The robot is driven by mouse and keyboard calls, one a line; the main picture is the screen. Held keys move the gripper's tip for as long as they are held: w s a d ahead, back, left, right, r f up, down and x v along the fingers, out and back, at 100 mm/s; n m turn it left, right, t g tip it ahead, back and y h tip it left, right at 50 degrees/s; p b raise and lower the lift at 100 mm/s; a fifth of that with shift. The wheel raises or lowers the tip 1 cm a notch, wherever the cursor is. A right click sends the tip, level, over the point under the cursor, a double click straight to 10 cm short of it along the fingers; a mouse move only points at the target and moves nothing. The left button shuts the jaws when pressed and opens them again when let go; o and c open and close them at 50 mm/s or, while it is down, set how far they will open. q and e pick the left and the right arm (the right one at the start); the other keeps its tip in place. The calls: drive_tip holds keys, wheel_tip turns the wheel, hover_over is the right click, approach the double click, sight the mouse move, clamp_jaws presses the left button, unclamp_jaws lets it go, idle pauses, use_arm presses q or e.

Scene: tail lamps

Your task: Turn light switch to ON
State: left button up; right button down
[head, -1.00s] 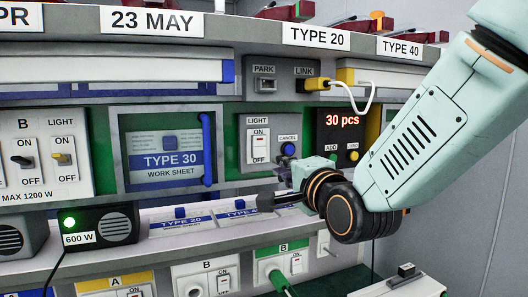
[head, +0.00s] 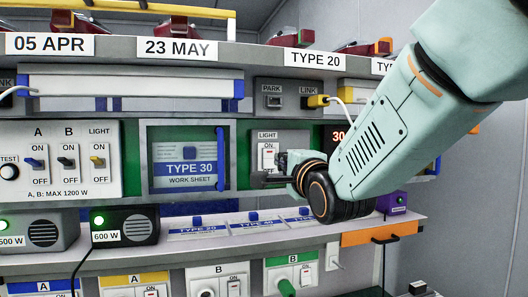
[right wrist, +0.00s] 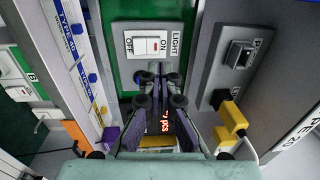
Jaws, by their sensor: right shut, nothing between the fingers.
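The light switch (head: 268,152) is a white rocker on a grey plate, labelled LIGHT, with ON at the top and OFF at the bottom. My right gripper (head: 272,169) is shut and empty, close to the switch, and covers its lower part in the head view. In the right wrist view the rocker (right wrist: 147,45) shows with a small red mark, and the fingertips (right wrist: 155,77) point at its plate from just beside it. I cannot tell whether they touch it or which way the rocker is set. My left gripper is not in view.
Left of the switch is the TYPE 30 work sheet frame (head: 188,165). Further left, a white panel (head: 65,160) has toggles A, B and another marked LIGHT. The PARK and LINK sockets, with a yellow plug (head: 317,102), are above. A shelf (head: 215,232) runs below.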

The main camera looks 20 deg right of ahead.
drive_tip(key=p, duration=0.4)
approach(263, 145)
drive_tip(key=w, duration=0.5)
drive_tip(key=shift+a+f, duration=0.25)
drive_tip(key=shift+a, duration=0.05)
drive_tip(key=shift+w+d, duration=0.25)
drive_tip(key=shift+w, duration=0.2)
drive_tip(key=shift+s+r, duration=0.1)
drive_tip(key=shift+a, duration=0.15)
drive_tip(key=shift+w, duration=0.45)
drive_tip(key=shift+s+r, duration=0.1)
drive_tip(key=shift+r, duration=0.4)
drive_tip(key=shift+f, duration=0.1)
